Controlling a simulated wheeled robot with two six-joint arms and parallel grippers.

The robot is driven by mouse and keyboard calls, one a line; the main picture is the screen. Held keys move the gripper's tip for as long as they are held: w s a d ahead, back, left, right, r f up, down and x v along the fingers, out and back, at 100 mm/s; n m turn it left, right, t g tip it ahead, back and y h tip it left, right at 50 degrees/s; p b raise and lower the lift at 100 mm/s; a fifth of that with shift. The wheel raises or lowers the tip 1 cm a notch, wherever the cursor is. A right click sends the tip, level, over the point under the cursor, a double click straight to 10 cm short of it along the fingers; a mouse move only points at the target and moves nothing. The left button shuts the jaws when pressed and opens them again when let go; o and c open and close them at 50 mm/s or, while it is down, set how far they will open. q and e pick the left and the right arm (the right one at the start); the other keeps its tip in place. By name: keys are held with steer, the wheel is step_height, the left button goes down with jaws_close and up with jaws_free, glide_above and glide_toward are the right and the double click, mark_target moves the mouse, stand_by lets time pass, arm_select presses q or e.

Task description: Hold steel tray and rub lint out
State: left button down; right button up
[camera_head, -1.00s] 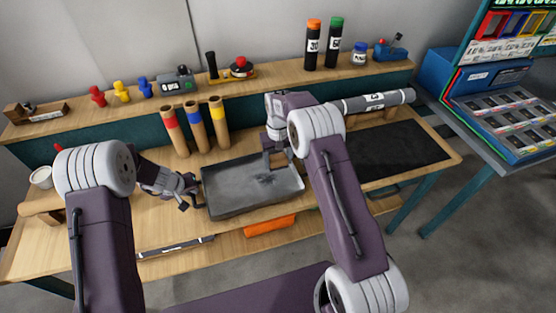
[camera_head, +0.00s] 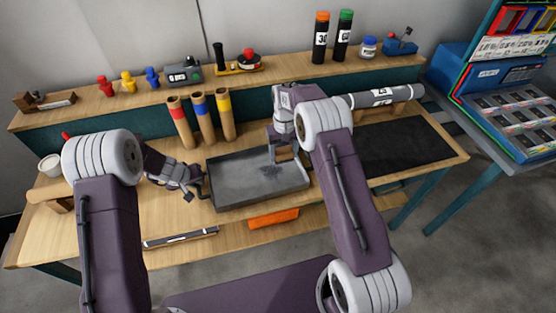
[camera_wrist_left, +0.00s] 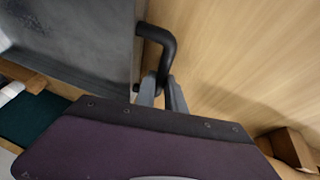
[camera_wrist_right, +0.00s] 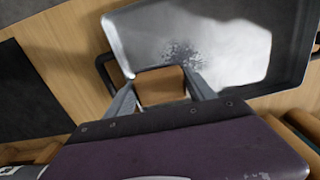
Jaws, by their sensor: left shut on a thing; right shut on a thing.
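The steel tray (camera_head: 235,187) is a shallow grey pan on the wooden bench. A black handle (camera_wrist_left: 168,45) sticks out from its left side. My left gripper (camera_head: 200,189) is shut on that handle; its fingers (camera_wrist_left: 163,85) close around the bar in the left wrist view. My right gripper (camera_head: 283,157) is over the tray's far right part, shut on a tan block or pad (camera_wrist_right: 162,86). Whether the pad touches the tray floor I cannot tell. A speckled dark patch of lint (camera_wrist_right: 181,55) lies on the tray floor just beyond the pad; it also shows in the head view (camera_head: 270,173).
Cardboard tubes with coloured bands (camera_head: 204,120) stand behind the tray. A black mat (camera_head: 405,147) lies to the right, with a grey roll (camera_head: 375,98) behind it. An orange roll (camera_head: 273,218) is below the front edge. A shelf of small items runs along the back.

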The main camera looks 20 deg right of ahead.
step_height(320, 180, up, 2)
glide_above(263, 175)
steer(key=shift+s+d+f, duration=0.1)
steer(key=shift+f, duration=0.55)
step_height(263, 175, down, 6)
steer(key=shift+f, duration=0.25)
steer(key=shift+d+f, duration=0.1)
steer(key=shift+d, duration=0.25)
steer(key=shift+c, duration=0.6)
steer(key=shift+d+f, duration=0.1)
steer(key=shift+d, duration=1.75)
steer(key=shift+a, duration=2.25)
steer(key=shift+w, duration=0.55)
steer(key=shift+w+d, duration=0.15)
steer(key=shift+d, duration=2.05)
steer(key=shift+a, duration=2.25)
step_height(263, 175, up, 8)
